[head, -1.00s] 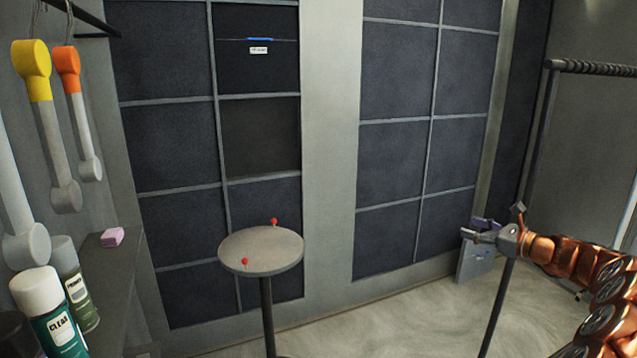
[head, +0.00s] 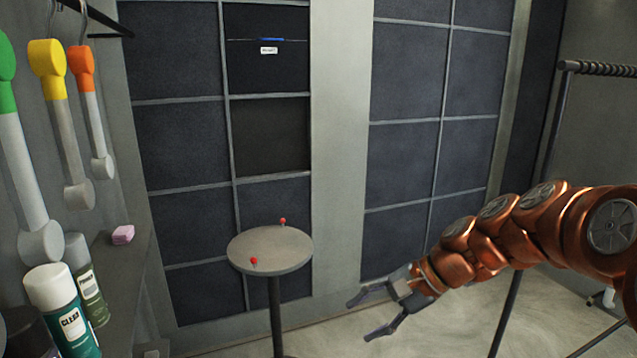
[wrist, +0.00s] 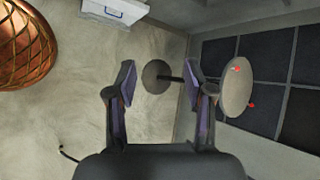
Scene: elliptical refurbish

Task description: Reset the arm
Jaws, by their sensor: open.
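My gripper (head: 368,315) is open and empty at the lower right of the head view, at the end of my copper-coloured arm, which reaches in from the right edge. Its fingers point left, toward the round table but apart from it. In the wrist view my gripper (wrist: 157,85) shows both fingers spread wide with nothing between them. Beyond them are the floor and the table's round foot.
A round grey table (head: 268,262) with two red-headed pins stands left of my gripper. A side shelf (head: 125,275) holds spray cans and a pink block (head: 123,234). A dark rack (head: 540,190) stands behind my arm. Floor between table and rack looks clear.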

